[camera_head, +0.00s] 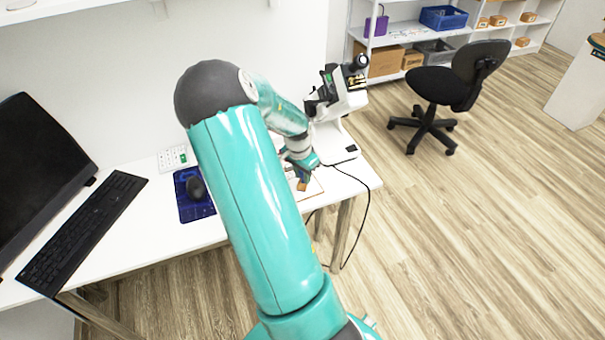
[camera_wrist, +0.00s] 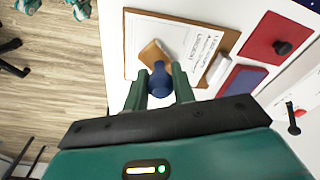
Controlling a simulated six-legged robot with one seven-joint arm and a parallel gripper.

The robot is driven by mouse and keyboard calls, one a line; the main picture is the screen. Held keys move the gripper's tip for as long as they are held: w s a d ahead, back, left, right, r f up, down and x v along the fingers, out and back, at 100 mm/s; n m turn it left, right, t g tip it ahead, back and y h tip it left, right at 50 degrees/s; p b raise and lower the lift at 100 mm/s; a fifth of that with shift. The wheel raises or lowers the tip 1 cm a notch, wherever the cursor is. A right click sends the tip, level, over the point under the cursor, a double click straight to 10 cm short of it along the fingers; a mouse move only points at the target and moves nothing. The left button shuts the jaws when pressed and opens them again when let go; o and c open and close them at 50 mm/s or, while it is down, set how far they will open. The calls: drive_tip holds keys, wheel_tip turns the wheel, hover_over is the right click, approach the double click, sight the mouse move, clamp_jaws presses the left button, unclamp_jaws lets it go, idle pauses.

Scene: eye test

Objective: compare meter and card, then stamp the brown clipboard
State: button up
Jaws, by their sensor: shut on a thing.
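My gripper (camera_wrist: 160,82) is shut on a stamp with a blue handle (camera_wrist: 159,79) and a light-brown wooden block (camera_wrist: 155,52). In the wrist view, the stamp shows over the printed sheet on the brown clipboard (camera_wrist: 228,43); whether it touches the sheet I cannot tell. In the head view, the gripper (camera_head: 303,178) is at the desk's right end, with the clipboard (camera_head: 313,189) partly hidden below it. A white and black optical instrument (camera_head: 345,98), possibly the meter, stands behind. A small white piece (camera_wrist: 218,69) lies by the clipboard's edge; I cannot tell if it is the card.
A red flat piece with a black knob (camera_wrist: 275,38) and a blue pad with a red border (camera_wrist: 241,79) lie beside the clipboard. A mouse (camera_head: 196,188), keyboard (camera_head: 85,228) and monitor (camera_head: 38,165) occupy the desk's left. A cable hangs off the right edge.

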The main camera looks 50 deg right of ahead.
drive_tip(key=shift+r, duration=3.5)
